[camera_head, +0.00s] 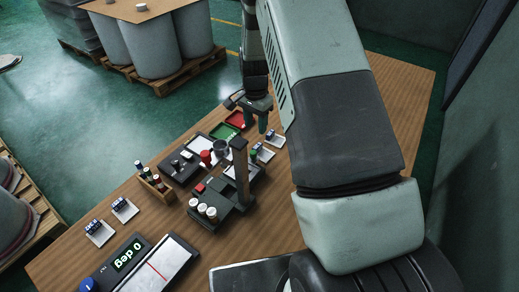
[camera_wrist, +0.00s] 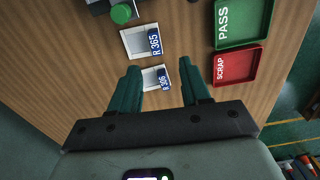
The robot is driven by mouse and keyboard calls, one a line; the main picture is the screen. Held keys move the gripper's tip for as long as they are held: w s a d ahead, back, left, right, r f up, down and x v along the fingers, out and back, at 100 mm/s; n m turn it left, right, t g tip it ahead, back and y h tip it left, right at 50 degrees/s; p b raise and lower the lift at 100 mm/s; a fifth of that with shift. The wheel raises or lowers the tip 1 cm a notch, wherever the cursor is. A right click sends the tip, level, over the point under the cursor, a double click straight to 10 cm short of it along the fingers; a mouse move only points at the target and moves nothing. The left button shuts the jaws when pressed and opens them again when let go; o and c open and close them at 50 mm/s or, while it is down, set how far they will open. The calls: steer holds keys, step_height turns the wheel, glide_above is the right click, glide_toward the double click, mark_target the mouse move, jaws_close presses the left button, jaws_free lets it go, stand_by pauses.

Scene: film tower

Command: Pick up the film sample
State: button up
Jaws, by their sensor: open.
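Small white square pieces with blue labelled blocks lie on the table; I cannot tell for sure which is the film sample. In the wrist view one marked R 306 (camera_wrist: 152,79) lies below and between my fingers, and one marked R 365 (camera_wrist: 136,43) lies just beyond it. In the head view two such pieces, a nearer one (camera_head: 261,154) and a farther one (camera_head: 274,140), lie right of the black stand. My gripper (camera_wrist: 158,70) is open and empty, fingers pointing down above the table. It also shows in the head view (camera_head: 256,112), partly behind my arm.
A green PASS tray (camera_wrist: 242,22) and red SCRAP tray (camera_wrist: 236,67) lie right of the fingers. The black stand (camera_head: 235,208) has a brown post (camera_head: 240,168). Two more labelled pieces (camera_head: 100,234) lie at left, near a 0 deg display (camera_head: 130,253).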

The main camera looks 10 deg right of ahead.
mark_target(257, 146)
step_height(257, 146, down, 4)
steer(key=shift+s+r, duration=0.1)
steer(key=shift+r, duration=0.15)
steer(key=shift+s+f, duration=0.2)
steer(key=shift+f, duration=1.15)
steer(key=shift+s+f, duration=0.2)
steer(key=shift+f, duration=1.1)
steer(key=shift+c, duration=0.5)
jaws_close()
